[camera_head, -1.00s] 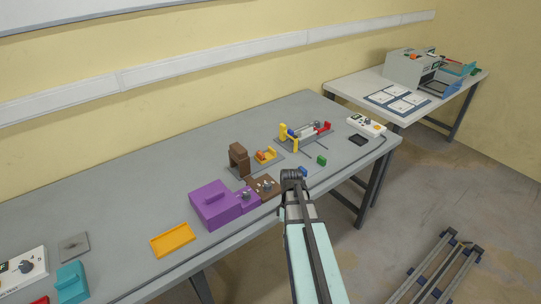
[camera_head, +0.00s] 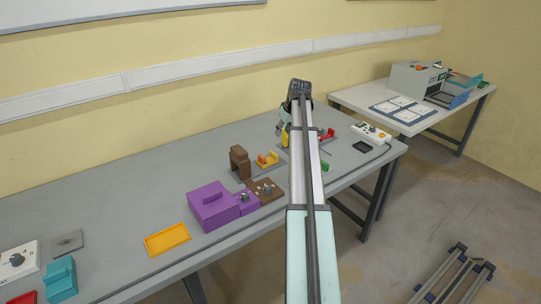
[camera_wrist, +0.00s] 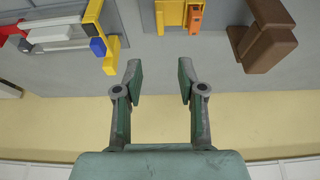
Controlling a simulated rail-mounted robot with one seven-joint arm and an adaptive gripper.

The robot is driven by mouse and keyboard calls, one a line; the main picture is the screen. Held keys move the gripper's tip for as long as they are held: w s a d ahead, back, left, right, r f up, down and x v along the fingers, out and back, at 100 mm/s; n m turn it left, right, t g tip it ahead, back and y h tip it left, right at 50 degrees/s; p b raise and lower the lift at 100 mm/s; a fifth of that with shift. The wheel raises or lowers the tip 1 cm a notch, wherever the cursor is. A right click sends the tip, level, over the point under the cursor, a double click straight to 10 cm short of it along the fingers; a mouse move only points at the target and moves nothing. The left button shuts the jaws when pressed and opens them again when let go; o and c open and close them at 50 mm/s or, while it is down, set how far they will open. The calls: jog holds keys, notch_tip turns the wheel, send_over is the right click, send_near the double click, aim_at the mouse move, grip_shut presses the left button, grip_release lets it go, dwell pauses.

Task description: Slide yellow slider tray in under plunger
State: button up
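The yellow slider tray (camera_head: 268,163) carries a small orange block and sits on a grey plate right of the brown plunger stand (camera_head: 239,160), apart from it. In the wrist view the yellow tray (camera_wrist: 174,14) is at the top, beyond the fingers, with the brown stand (camera_wrist: 262,40) at right. My gripper (camera_wrist: 160,76) is open, with nothing between its fingers. In the head view my arm reaches over the table, and its end is mostly hidden behind my own arm links. The plunger itself cannot be made out.
A fixture with a yellow post (camera_wrist: 104,38), blue block and rods stands left in the wrist view. A purple box (camera_head: 212,205), a brown block with metal parts (camera_head: 265,191) and a flat orange tray (camera_head: 167,239) stand nearer. The wall is close behind the table.

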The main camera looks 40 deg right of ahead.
aim_at(274, 153)
jog(key=p+x, duration=0.3)
jog(key=x, duration=1.3)
jog(key=shift+s+f, duration=0.1)
jog(key=shift+s, duration=0.05)
grip_shut()
